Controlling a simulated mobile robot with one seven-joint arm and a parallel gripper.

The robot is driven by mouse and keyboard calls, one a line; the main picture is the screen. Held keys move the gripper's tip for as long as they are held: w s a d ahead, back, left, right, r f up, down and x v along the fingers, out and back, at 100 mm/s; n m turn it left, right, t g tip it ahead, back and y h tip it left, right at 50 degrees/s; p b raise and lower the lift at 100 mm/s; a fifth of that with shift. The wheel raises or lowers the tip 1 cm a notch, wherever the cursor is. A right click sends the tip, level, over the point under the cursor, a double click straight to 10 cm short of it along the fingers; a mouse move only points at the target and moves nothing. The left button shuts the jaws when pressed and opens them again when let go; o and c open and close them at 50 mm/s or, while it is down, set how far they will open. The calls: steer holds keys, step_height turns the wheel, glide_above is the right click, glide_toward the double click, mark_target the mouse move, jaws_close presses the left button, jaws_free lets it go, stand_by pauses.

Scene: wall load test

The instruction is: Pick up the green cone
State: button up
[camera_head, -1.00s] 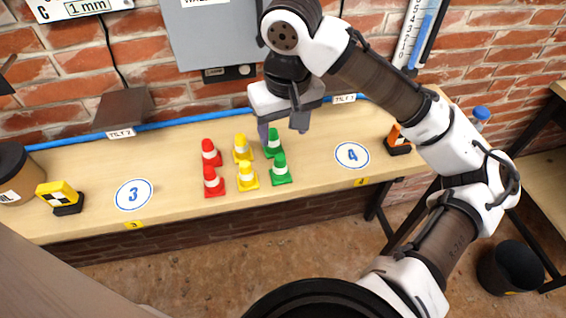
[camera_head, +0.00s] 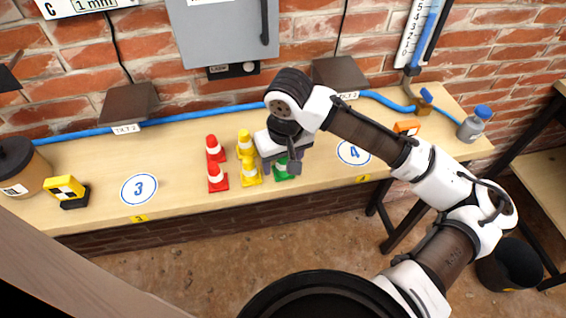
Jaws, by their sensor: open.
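A green cone (camera_head: 281,174) with a white band stands on the wooden bench, partly hidden by my gripper. My gripper (camera_head: 282,169) points down at it with its fingers apart, one on the left and one on the right of the cone in the picture. I cannot tell whether the fingers touch it. The second green cone, farther back, is hidden behind my gripper.
Two yellow cones (camera_head: 250,172) and two red cones (camera_head: 217,178) stand close by on the left. A blue hose (camera_head: 190,115) runs along the wall. A blue-capped bottle (camera_head: 473,124) stands at the right end.

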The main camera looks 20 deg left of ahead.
steer(key=c, duration=1.1)
step_height(320, 180, up, 20)
steer(key=shift+b, duration=0.45)
